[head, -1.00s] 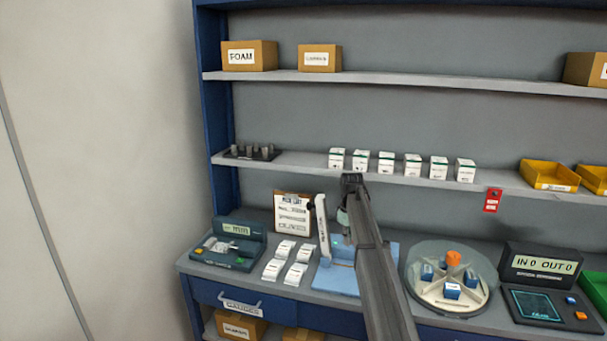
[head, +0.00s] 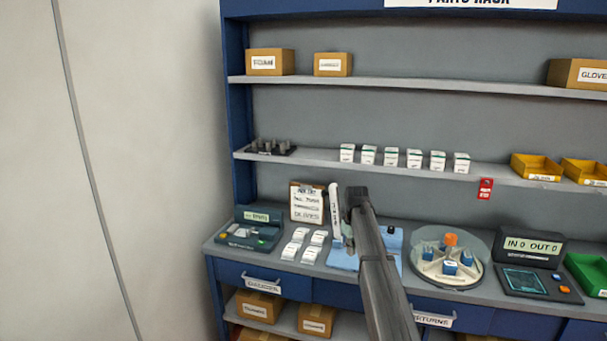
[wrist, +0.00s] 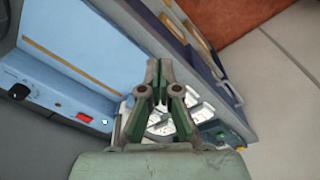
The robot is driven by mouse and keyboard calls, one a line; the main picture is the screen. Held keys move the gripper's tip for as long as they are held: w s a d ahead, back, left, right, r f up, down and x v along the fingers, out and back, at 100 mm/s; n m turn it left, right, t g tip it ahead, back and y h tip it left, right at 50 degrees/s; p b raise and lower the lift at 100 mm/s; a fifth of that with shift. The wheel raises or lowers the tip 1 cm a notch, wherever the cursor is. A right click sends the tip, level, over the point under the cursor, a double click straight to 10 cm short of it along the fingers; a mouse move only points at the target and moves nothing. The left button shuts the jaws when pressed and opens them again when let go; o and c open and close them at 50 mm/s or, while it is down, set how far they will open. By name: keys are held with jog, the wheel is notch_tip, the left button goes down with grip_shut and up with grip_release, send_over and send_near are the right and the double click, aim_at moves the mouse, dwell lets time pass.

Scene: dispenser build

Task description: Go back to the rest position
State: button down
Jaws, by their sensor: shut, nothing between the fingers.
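My gripper (wrist: 160,75) is in the middle of the wrist view, its two green-grey fingers together with nothing between them. In the head view my arm reaches up over the bench, and my gripper is mostly hidden behind it. A light blue device (wrist: 75,60) with a black knob and a red button fills the left of the wrist view. The round dispenser (head: 480,270), with blue blocks and an orange knob, stands on the bench to the right of my arm.
White boxes (head: 415,158) line the middle shelf, with yellow bins (head: 535,167) at its right. White packets (head: 299,245), a clipboard (head: 308,203) and a teal device (head: 250,230) stand on the bench left of my arm. A display terminal (head: 530,262) stands at the right.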

jog(key=s+f+m+g+b, duration=0.1)
jog(key=s+f+m, duration=0.1)
jog(key=s+f, duration=1.4)
jog(key=s+f+m+g+b, duration=0.1)
jog(key=s+f+m, duration=0.2)
jog(key=s+f, duration=1.3)
jog(key=s+f+g, duration=0.2)
jog(key=s+f, duration=0.4)
jog(key=s, duration=0.7)
jog(key=s+f+g+b, duration=0.1)
jog(key=s+f, duration=0.5)
jog(key=s, duration=0.8)
jog(key=s+f+m+g+b, duration=0.1)
jog(key=s+f, duration=0.5)
jog(key=s, duration=0.8)
jog(key=shift+s+f+g, duration=0.15)
jog(key=shift+g, duration=0.75)
